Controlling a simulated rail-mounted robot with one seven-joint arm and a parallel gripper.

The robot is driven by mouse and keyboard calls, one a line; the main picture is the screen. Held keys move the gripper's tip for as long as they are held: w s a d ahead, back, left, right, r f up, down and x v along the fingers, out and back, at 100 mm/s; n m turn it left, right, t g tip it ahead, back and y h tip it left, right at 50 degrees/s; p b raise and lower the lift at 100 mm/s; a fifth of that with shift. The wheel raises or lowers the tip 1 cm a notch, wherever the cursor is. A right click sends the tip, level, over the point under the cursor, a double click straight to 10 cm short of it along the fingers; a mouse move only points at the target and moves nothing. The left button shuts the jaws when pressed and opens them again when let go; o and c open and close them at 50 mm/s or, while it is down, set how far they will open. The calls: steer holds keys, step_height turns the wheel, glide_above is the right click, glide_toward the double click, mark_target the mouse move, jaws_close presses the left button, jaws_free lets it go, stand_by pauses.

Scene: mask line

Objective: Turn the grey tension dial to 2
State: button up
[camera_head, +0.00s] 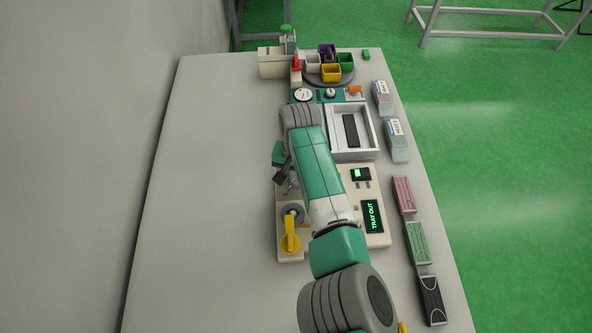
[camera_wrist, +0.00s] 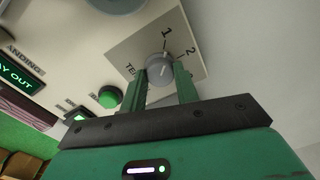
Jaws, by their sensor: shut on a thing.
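The grey tension dial (camera_wrist: 158,66) is a small round knob on a beige label plate (camera_wrist: 128,47) in the wrist view. Printed marks 1 and 2 stand on the plate beyond it, with 2 to the right of 1, and part of a word starting "TE" to its left. My gripper (camera_wrist: 161,76) has its two green fingers on either side of the dial and is shut on it. The dial's exact pointer direction is too small to tell. In the head view my gripper (camera_head: 284,174) is over the left edge of the beige machine, and my arm hides the dial.
A green button (camera_wrist: 110,97) sits left of the fingers. A yellow lever (camera_head: 290,236) stands at the machine's front left, near my arm. A white tray (camera_head: 371,151) lies behind. The left of the table (camera_head: 210,180) is clear.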

steer(key=m+p, duration=0.2)
steer(key=m, duration=0.1)
steer(key=shift+r+m+p, duration=0.2)
steer(key=shift+m+p, duration=0.1)
steer(key=shift+p, duration=0.1)
steer(key=m+p, duration=0.1)
steer(key=m, duration=0.3)
steer(key=shift+f+m+p, duration=0.15)
steer(key=shift+m+p, duration=0.15)
steer(key=shift+p, duration=0.05)
steer(key=o, duration=1)
steer(key=shift+c, duration=0.2)
step_height(320, 180, up, 8)
steer(key=p, duration=0.2)
steer(key=shift+s+d+f+p, duration=0.1)
steer(key=shift+s+p, duration=0.05)
steer(key=shift+p, duration=0.25)
